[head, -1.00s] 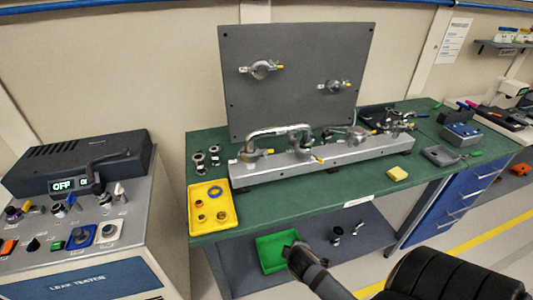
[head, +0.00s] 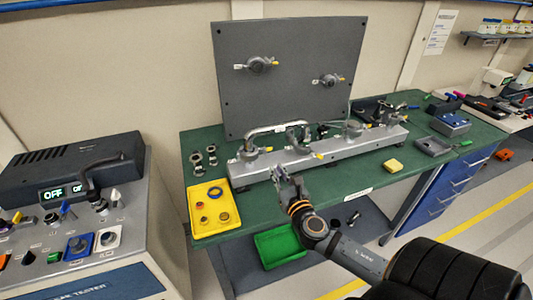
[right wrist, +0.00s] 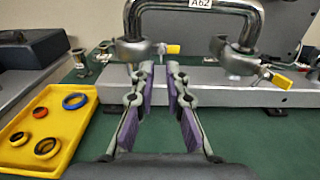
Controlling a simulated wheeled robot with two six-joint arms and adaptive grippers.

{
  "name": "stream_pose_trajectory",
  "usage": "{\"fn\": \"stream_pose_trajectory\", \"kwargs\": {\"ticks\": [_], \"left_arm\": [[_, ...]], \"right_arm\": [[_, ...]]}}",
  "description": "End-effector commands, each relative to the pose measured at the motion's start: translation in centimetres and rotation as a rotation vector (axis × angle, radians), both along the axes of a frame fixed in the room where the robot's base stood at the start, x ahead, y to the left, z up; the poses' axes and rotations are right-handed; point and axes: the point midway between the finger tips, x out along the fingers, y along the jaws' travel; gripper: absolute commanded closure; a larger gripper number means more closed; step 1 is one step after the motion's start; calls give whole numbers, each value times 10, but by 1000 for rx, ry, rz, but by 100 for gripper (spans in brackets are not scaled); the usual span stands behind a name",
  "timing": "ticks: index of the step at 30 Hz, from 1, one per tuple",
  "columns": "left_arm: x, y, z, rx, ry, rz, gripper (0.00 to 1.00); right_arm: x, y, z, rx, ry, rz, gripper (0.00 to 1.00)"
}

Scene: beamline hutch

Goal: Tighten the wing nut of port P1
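A bent metal tube (head: 272,128) labelled A62 stands on the grey rail, and it also shows in the right wrist view (right wrist: 200,5). Its left clamp (right wrist: 132,49) has a yellow-tipped wing nut (right wrist: 172,49), and its right clamp (right wrist: 234,57) has another (right wrist: 282,83). I cannot read which port is P1. My right gripper (right wrist: 161,80) is open and empty, with purple pads apart. Its tips appear just below the left clamp's wing nut in that view, with no visible contact. In the head view my right gripper (head: 284,178) is at the bench's front side. My left gripper is not in view.
The grey rail (head: 330,152) carries further clamps at right. A yellow tray (head: 226,226) with rings lies left, beside metal fittings (head: 197,163). A dark upright panel (head: 290,95) stands behind. A yellow block (head: 393,166) lies right. A leak tester (head: 110,240) stands at far left.

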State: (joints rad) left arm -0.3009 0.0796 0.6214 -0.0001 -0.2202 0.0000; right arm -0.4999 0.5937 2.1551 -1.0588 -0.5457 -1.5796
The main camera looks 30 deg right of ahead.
Motion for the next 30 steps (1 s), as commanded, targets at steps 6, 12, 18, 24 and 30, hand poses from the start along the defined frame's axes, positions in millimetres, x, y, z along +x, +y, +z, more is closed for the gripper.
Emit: {"fn": "stream_pose_trajectory", "kwargs": {"ticks": [6, 12, 18, 24, 30], "left_arm": [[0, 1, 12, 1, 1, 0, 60], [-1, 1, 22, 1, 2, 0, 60], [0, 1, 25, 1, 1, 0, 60], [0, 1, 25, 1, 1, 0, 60], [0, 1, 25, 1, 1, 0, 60]], "right_arm": [[34, -9, 4, 9, -3, -7, 87], [74, -19, 3, 10, -2, -6, 87], [97, -24, 1, 8, -1, -4, 87], [100, -24, 0, 8, 0, -4, 87], [100, -24, 0, 9, 0, -4, 99]]}}
